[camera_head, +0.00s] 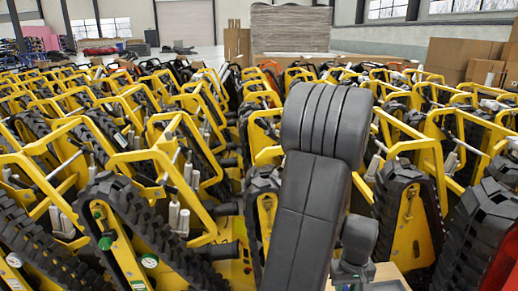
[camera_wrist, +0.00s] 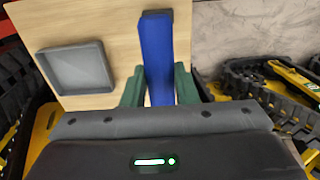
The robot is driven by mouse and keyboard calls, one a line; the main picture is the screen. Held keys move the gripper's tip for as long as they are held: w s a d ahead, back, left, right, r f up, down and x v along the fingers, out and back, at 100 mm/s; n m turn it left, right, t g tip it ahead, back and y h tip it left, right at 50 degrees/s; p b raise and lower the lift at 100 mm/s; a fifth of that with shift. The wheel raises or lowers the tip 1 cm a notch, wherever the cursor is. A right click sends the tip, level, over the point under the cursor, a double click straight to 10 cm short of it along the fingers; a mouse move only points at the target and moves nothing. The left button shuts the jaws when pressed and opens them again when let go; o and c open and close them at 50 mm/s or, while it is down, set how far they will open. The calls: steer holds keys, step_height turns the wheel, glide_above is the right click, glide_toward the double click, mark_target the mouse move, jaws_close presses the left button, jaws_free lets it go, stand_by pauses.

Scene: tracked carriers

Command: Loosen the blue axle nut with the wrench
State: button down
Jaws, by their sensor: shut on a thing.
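In the wrist view, my gripper (camera_wrist: 159,84) has its two green fingers shut on a long blue bar. The bar looks like the handle of the wrench (camera_wrist: 156,45). It points away from the gripper over a pale wooden board, and its far end shows no clear jaw. I cannot make out a blue axle nut in either view. In the head view, my dark arm covers the middle, and the gripper's fingers and the wrench cannot be made out.
The wooden board (camera_wrist: 112,26) bears a shallow grey tray (camera_wrist: 76,68). Yellow tracked carriers (camera_head: 113,262) with black tracks stand tightly packed around me, leaving little free room. Cardboard boxes (camera_head: 467,57) stand at the back right. Open floor (camera_head: 205,58) lies far behind the carriers.

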steer(key=s+b, duration=0.1)
steer(key=s, duration=1.7)
